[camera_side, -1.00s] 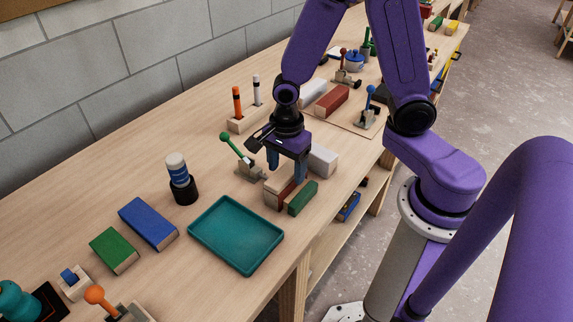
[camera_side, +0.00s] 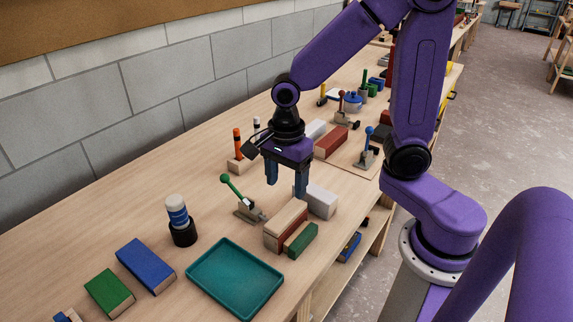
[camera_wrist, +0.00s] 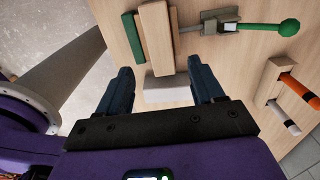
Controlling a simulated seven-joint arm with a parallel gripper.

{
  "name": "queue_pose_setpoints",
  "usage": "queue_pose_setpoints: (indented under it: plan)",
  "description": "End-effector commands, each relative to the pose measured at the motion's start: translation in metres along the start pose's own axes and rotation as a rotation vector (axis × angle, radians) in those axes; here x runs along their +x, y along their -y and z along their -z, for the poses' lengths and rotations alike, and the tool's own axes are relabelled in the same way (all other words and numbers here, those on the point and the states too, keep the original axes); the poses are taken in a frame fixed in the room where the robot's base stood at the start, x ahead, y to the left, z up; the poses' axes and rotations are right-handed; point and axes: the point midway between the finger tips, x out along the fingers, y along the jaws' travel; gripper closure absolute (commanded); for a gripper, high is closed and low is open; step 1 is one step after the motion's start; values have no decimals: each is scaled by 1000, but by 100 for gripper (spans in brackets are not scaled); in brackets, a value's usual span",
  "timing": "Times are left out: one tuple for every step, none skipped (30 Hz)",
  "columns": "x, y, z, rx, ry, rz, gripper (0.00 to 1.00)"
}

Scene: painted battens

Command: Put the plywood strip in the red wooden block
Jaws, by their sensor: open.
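My gripper (camera_side: 286,184) is open and empty, above the bench just behind a cluster of blocks; in the wrist view its fingers (camera_wrist: 160,78) are apart. The cluster holds a long pale plywood-coloured piece (camera_side: 286,214) and a green block (camera_side: 302,241), with a reddish-brown face (camera_side: 292,233) between them. In the wrist view the pale piece (camera_wrist: 155,38) lies beside the green one (camera_wrist: 132,38). I cannot tell whether the pale piece sits in a slot or only beside the reddish one. Another red-brown block (camera_side: 331,142) lies farther back.
A white block (camera_side: 319,202) stands close behind the cluster, beneath my fingers. A green-knobbed lever clamp (camera_side: 240,203) is to the left. A teal tray (camera_side: 193,278) lies in front; a stand with orange and white pegs (camera_side: 238,165) is behind left.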

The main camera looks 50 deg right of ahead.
Motion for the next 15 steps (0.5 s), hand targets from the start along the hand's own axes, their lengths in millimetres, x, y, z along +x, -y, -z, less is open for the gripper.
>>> queue_pose_setpoints:
  plan:
    - [-8,1,0,0,3,5,33]
    - [-12,0,0,0,3,4,33]
    - [-18,1,-1,0,2,4,33]
    - [-22,1,-1,-1,2,4,33]
    - [-25,0,0,-1,1,2,33]
    - [-28,1,0,-1,2,3,33]
    - [-31,0,0,0,1,2,33]
    - [-33,0,0,0,1,2,33]
    - [-35,0,0,0,0,1,33]
    - [-36,0,0,-2,0,0,33]
    - [-37,-1,0,-9,0,-1,33]
    - [-38,-2,0,-28,0,0,33]
    - [-38,-3,0,-52,0,0,33]
    - [-39,-5,0,-84,0,0,33]
    - [-39,-8,0,-144,1,1,33]
